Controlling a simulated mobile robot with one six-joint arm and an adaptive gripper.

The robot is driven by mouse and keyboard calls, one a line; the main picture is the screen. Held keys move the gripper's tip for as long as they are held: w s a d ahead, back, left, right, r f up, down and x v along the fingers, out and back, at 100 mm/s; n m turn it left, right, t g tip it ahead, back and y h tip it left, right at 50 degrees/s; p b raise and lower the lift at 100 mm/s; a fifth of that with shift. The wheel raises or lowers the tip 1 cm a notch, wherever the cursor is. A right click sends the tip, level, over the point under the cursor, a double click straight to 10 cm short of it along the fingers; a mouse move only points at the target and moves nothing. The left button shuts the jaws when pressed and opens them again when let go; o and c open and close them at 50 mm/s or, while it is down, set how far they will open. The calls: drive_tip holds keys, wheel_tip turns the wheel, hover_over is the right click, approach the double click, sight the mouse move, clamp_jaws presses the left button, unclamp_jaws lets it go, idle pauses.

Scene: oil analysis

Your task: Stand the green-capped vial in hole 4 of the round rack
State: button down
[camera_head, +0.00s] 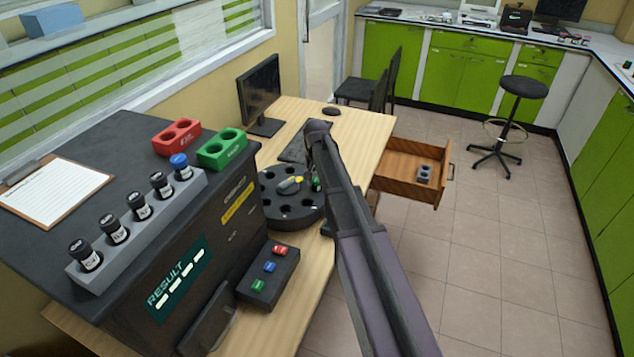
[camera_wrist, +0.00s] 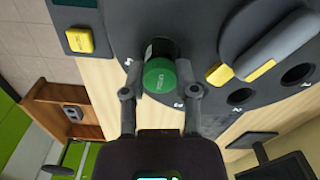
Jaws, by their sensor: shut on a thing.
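The green-capped vial (camera_wrist: 160,78) is between the two fingers of my gripper (camera_wrist: 160,90) in the wrist view, its cap toward the camera and its dark body beyond. My gripper is shut on it. The vial also shows as a small green spot at the right side of the round rack in the head view (camera_head: 316,184). The dark round rack (camera_head: 290,222) stands on the wooden desk; its surface also fills much of the wrist view (camera_wrist: 205,35). The vial is over the rack's rim area; whether its lower end is in a hole is hidden. Hole 4's number cannot be read clearly.
A grey and yellow part (camera_wrist: 280,45) lies across the rack's middle. The dark analyser (camera_head: 215,215) with a grey vial rack (camera_head: 150,235) stands left, and a button box (camera_head: 268,275) in front. A monitor (camera_head: 259,92) stands behind. An open drawer (camera_head: 405,165) juts out right.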

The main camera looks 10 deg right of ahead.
sight(316, 179)
drive_tip(key=shift+f, duration=0.15)
drive_tip(key=shift+c, duration=1.9)
unclamp_jaws()
drive_tip(key=shift+r, duration=0.2)
wheel_tip(316, 179, up, 12)
drive_tip(key=p, duration=1.2)
drive_tip(key=s+n, duration=0.4)
drive_tip(key=s, duration=2.2)
drive_tip(key=shift+s+d+n, duration=0.15)
drive_tip(key=shift+d+n, duration=0.05)
drive_tip(key=shift+n, duration=0.1)
